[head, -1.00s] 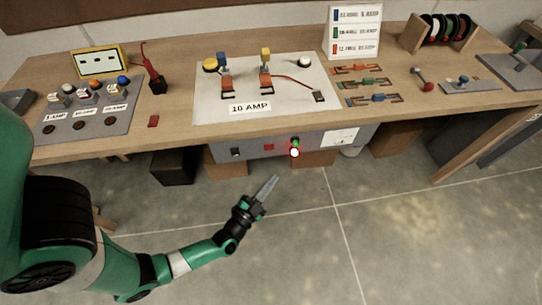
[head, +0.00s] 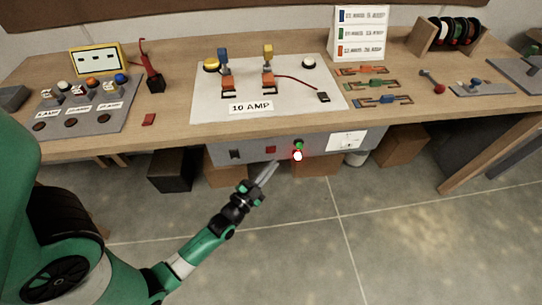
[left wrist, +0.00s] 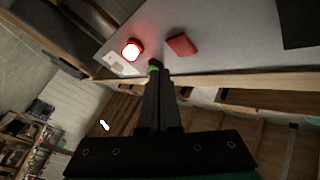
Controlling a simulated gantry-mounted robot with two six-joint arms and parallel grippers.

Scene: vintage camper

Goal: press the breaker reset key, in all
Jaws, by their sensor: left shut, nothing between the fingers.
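The red key (head: 271,149), which looks like the breaker reset key, sits on the grey panel (head: 205,151) under the table's front edge. It also shows as a red block in the left wrist view (left wrist: 182,45). A glowing red lamp (head: 298,156) and a small green part (head: 299,145) are to its right. My left gripper (head: 273,166) is shut and empty, just below and in front of the panel. My right gripper is out of view.
A black switch (head: 235,154) and a white label (head: 346,140) are on the same panel. The table edge overhangs above. Boxes, including a black one (head: 171,170), stand under the table. The floor in front is clear.

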